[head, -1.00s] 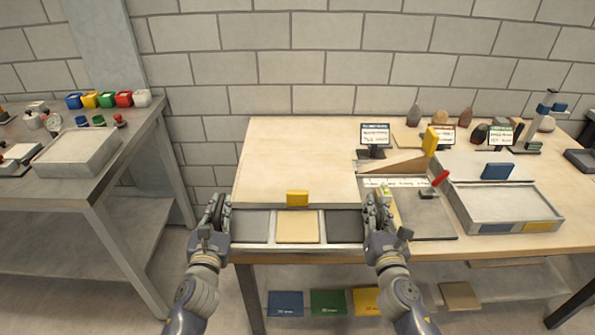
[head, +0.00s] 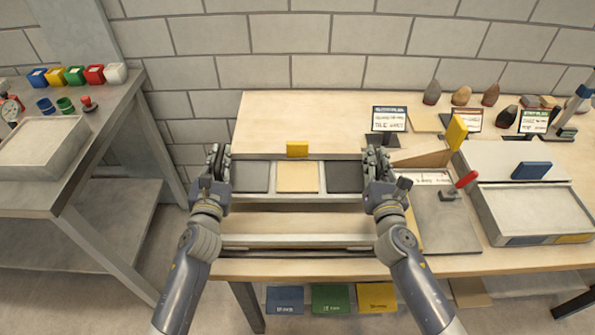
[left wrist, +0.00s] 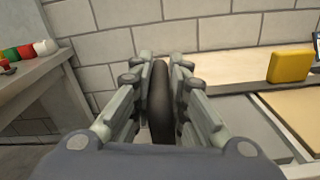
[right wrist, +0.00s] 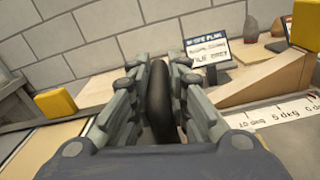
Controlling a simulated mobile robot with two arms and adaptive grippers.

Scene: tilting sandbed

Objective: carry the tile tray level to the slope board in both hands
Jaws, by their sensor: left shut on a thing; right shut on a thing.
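The tile tray (head: 297,195) is a shallow pale tray holding two dark tiles and a tan tile (head: 298,177) between them. It looks about level in the head view. My left gripper (head: 220,165) is shut on its left end, and a dark upright grip shows between the fingers in the left wrist view (left wrist: 160,95). My right gripper (head: 374,165) is shut on its right end, with a similar dark grip in the right wrist view (right wrist: 159,95). A pale wooden board (head: 297,120) lies just behind the tray, with a yellow block (head: 297,148) at its front edge. I cannot tell whether this is the slope board.
A wooden wedge (head: 425,158) and a sign (head: 389,122) stand right of the board. A red-handled tool (head: 465,181) and a shallow grey box (head: 535,208) lie further right. A grey rail (head: 300,241) runs in front of the tray. Another bench (head: 40,195) stands at left.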

